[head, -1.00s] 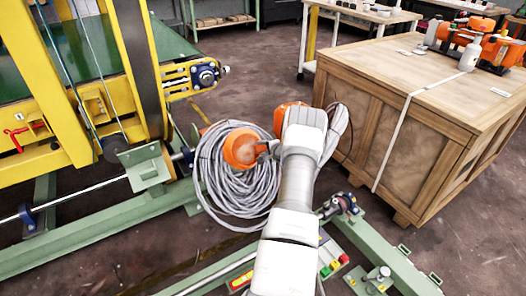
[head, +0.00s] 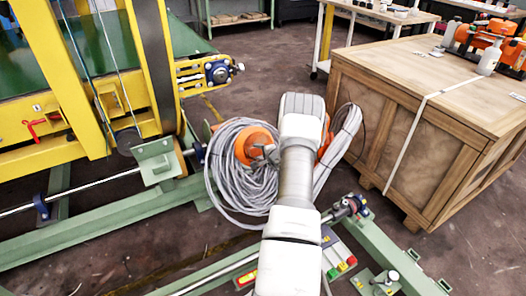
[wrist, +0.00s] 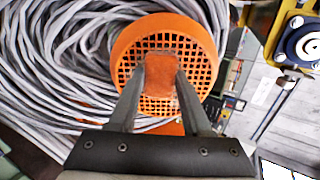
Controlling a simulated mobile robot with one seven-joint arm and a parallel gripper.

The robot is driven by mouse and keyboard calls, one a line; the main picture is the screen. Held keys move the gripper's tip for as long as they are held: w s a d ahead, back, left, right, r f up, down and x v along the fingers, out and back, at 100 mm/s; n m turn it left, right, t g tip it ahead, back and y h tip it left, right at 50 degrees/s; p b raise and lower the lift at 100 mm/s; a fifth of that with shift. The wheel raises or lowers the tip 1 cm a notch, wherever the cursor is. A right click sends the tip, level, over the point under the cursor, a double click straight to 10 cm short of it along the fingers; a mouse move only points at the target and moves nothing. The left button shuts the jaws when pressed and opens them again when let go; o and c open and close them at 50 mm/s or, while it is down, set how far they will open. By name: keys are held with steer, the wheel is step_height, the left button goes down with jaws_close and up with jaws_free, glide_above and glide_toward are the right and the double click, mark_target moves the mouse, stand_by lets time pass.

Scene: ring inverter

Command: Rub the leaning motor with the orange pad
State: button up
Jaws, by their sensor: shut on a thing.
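The orange motor (head: 250,144) leans among the grey cable coil, and its round end shows left of my arm in the head view. In the wrist view, the motor's round end (wrist: 201,45) fills the upper middle, with a square-holed grille inside an orange rim. My gripper (wrist: 161,85) is shut on the worn orange pad (wrist: 161,72). The pad lies in front of the grille's middle, touching or very close; I cannot tell which. In the head view my gripper (head: 264,154) is at the motor's face, and my wrist hides part of the motor.
The grey cable coil (head: 232,190) surrounds the motor. A wooden crate (head: 412,130) stands at right with orange equipment on top. Yellow and green machinery (head: 60,70) is at left. Green rails (head: 95,218) and a button box (head: 338,262) lie in front.

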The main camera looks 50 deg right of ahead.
mark_target(245, 147)
steer(key=shift+w+a, duration=0.35)
steer(key=shift+a, duration=0.5)
steer(key=shift+w+a, duration=0.3)
steer(key=shift+a, duration=0.5)
steer(key=shift+w+r, duration=0.35)
steer(key=shift+r, duration=0.25)
steer(key=shift+s+d, duration=0.55)
steer(key=shift+d, duration=1.2)
steer(key=shift+s+d, duration=0.55)
steer(key=shift+d, duration=1.15)
steer(key=shift+s+d, duration=0.55)
steer(key=shift+d, duration=1.2)
steer(key=shift+w+d+r, duration=0.1)
steer(key=shift+w+r, duration=0.3)
steer(key=shift+r, duration=0.2)
steer(key=shift+w+a, duration=0.55)
steer(key=shift+a, duration=1.2)
steer(key=shift+w+a, duration=0.55)
steer(key=shift+a, duration=1.2)
steer(key=shift+w+a, duration=0.55)
steer(key=shift+a, duration=1.2)
steer(key=shift+p+v, duration=0.45)
steer(key=shift+v, duration=2.6)
